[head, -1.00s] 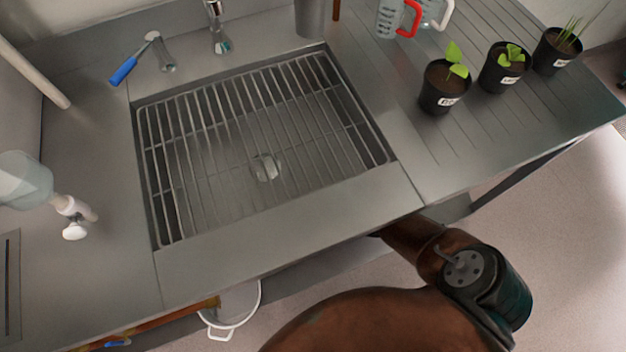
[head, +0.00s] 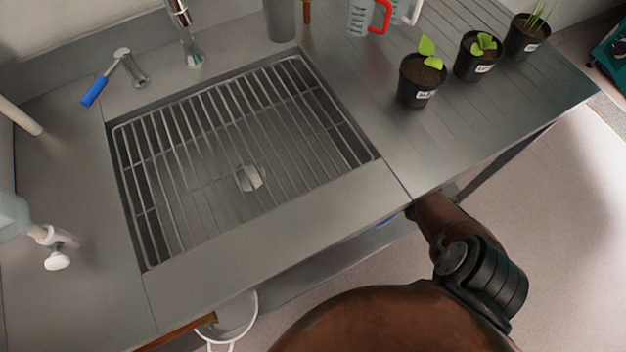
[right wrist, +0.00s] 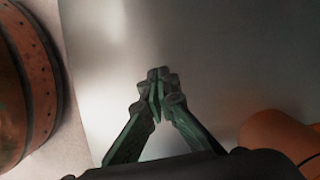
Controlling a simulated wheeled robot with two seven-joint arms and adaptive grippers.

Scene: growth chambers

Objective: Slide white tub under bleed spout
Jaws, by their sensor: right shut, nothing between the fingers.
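The white tub (head: 238,318) stands low, below the counter's front edge at the bottom of the head view. It is partly hidden by the counter, and its white handle shows on the near side. A brown pipe-like piece (head: 178,334) runs under the counter edge and ends near the tub's rim; I cannot tell whether it is the bleed spout. My right gripper (right wrist: 157,82) is shut and empty in front of a plain grey surface. In the head view my right arm reaches under the counter, and its hand is hidden. My left gripper is not in view.
The steel counter (head: 280,232) holds a sink with a wire rack (head: 250,125). Several potted plants (head: 421,80) and measuring jugs (head: 362,17) stand on the right. A blue-handled tap lever (head: 95,91) is at the left. The floor at the right is open.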

